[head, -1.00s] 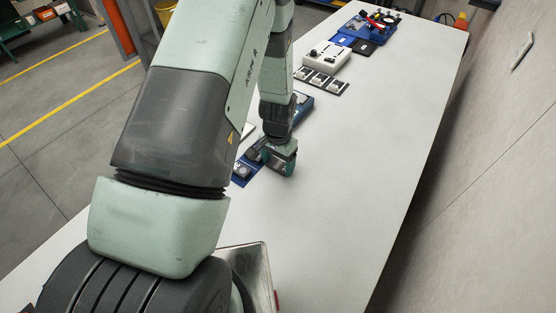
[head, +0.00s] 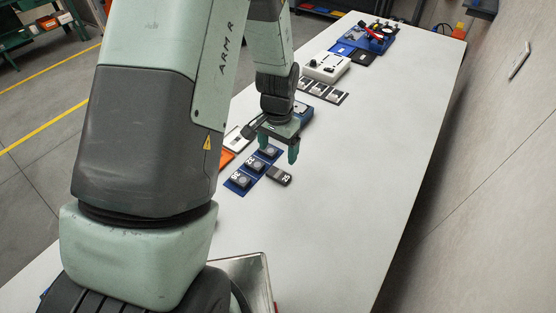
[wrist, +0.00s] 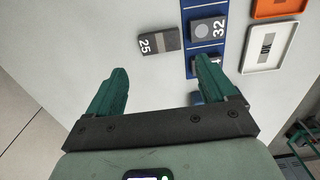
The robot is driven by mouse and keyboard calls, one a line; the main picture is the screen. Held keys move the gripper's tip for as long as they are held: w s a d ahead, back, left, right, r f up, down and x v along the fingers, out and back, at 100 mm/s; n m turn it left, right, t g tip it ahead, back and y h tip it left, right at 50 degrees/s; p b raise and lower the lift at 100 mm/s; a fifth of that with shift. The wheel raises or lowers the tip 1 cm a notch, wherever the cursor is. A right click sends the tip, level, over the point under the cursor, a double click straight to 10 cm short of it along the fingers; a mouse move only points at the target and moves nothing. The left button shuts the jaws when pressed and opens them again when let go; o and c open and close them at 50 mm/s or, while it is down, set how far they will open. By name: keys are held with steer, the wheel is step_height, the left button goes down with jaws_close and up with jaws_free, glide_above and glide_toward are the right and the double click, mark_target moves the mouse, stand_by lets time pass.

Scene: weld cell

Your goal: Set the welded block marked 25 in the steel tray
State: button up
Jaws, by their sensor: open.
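The block marked 25 (head: 279,175) is grey with a dark end bearing the white number. It lies on the white table just right of the blue strip, and also shows in the wrist view (wrist: 158,41). My gripper (head: 279,148) is open and empty, above the table and beyond the block in the head view. In the wrist view its green fingers (wrist: 171,68) are spread wide, and the block lies past their tips, apart from them. The steel tray (head: 243,262) is at the bottom of the head view, partly hidden by my arm.
The blue strip (head: 236,188) holds several numbered blocks; one reads 32 (wrist: 207,30). A white tray marked OK (wrist: 272,47) and an orange tray (wrist: 277,7) are close by. A white device (head: 326,66) stands farther back. The table's right side is clear.

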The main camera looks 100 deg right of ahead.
mark_target(278, 173)
steer(key=shift+r, duration=1.2)
steer(key=c, duration=0.3)
steer(key=w+d+f+n+g+y, duration=0.3)
steer(key=d+n, duration=0.1)
steer(key=n, duration=1.4)
steer(key=x, duration=1)
steer(key=shift+a, duration=0.25)
